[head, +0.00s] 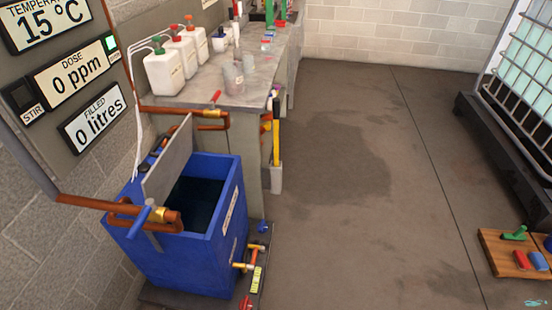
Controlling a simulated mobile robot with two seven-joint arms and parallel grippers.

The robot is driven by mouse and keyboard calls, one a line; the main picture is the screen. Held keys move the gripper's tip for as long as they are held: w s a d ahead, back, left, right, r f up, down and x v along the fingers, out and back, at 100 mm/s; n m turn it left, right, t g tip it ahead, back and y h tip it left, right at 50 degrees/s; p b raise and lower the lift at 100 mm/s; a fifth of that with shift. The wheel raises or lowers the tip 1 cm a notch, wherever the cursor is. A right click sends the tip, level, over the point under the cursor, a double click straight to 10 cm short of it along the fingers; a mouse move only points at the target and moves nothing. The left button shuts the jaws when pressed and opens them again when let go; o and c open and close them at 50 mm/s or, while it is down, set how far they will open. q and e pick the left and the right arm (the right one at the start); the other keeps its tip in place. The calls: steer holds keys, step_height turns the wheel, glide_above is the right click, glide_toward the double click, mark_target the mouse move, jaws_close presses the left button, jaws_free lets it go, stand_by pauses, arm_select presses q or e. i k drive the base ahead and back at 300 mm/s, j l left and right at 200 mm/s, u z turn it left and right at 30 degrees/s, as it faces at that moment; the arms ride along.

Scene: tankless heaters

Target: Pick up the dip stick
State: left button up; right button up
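A short yellow marked piece (257,279) lies low by the right side of the blue tank. The blue tank (225,230) stands open with dark contents, and its grey lid (168,160) is raised. Neither of my grippers is in view.
The bench (255,90) carries several white jugs with red and green caps. Copper pipes (92,203) run along the tank. Displays hang at the left. A caged container (525,70) and a wooden board (505,255) are at right. The middle floor is clear.

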mark_target(276, 101)
steer(key=k+u, duration=0.2)
steer(key=u, duration=0.25)
steer(key=k+j+u, duration=0.1)
steer(key=u, duration=0.4)
steer(key=i+l+u, duration=0.2)
steer(key=l, duration=0.15)
steer(key=i+l+u, duration=0.25)
steer(key=l, duration=0.15)
steer(key=l+u, duration=0.2)
steer(key=l, duration=0.2)
steer(key=i+l, duration=0.1)
steer(key=l, duration=0.3)
steer(key=i+l, duration=0.15)
steer(key=l, duration=0.25)
steer(key=i+l, duration=0.1)
steer(key=l, duration=0.3)
steer(key=i+l, duration=0.15)
steer(key=l, duration=0.25)
steer(key=i+l, duration=0.1)
steer(key=l, duration=0.35)
